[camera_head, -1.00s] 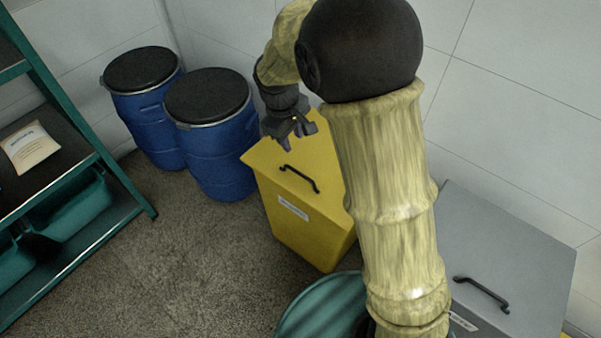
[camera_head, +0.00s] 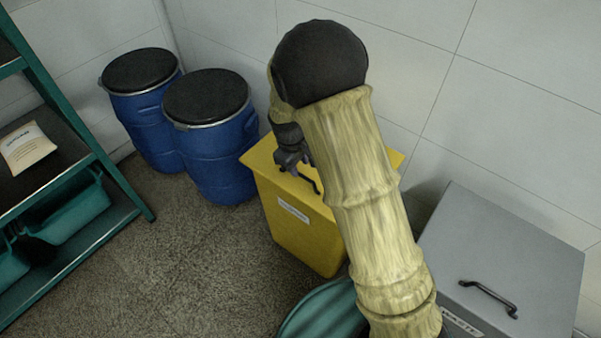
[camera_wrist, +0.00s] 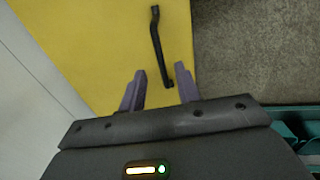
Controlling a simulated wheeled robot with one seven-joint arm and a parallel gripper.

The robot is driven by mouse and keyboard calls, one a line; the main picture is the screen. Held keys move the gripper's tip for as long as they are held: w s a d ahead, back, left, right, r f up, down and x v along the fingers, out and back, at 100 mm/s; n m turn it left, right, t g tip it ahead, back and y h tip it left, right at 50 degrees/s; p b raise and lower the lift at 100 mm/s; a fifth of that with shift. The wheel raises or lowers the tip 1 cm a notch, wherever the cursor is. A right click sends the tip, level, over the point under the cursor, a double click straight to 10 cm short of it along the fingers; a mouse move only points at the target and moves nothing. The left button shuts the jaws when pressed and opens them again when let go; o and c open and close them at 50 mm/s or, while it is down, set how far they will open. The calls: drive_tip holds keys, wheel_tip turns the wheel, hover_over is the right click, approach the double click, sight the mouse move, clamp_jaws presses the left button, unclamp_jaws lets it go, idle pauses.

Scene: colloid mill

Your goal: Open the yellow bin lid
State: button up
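The yellow bin (camera_head: 302,232) stands against the wall in the head view, its lid (camera_head: 262,155) lying flat and closed. The dark lid handle is partly hidden by my arm and gripper; its front end (camera_head: 318,187) shows just beyond the fingers. My gripper (camera_head: 294,167) is low over the lid by the handle. In the wrist view my gripper (camera_wrist: 160,88) has its two purple fingers spread apart with nothing between the tips. The black handle (camera_wrist: 158,45) lies ahead of the fingers on the yellow lid (camera_wrist: 95,45), its near end close to the right finger.
Two blue drums (camera_head: 210,150) with black lids stand left of the bin. A grey waste bin (camera_head: 500,260) is at the right, a teal round container (camera_head: 325,312) in front. A green shelf rack (camera_head: 100,160) stands far left. Floor between is clear.

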sight(302, 175)
drive_tip(key=f, duration=0.4)
drive_tip(key=shift+w+d+f+b, duration=0.15)
drive_tip(key=shift+w+d+b, duration=0.1)
drive_tip(key=shift+w+b, duration=0.1)
clamp_jaws()
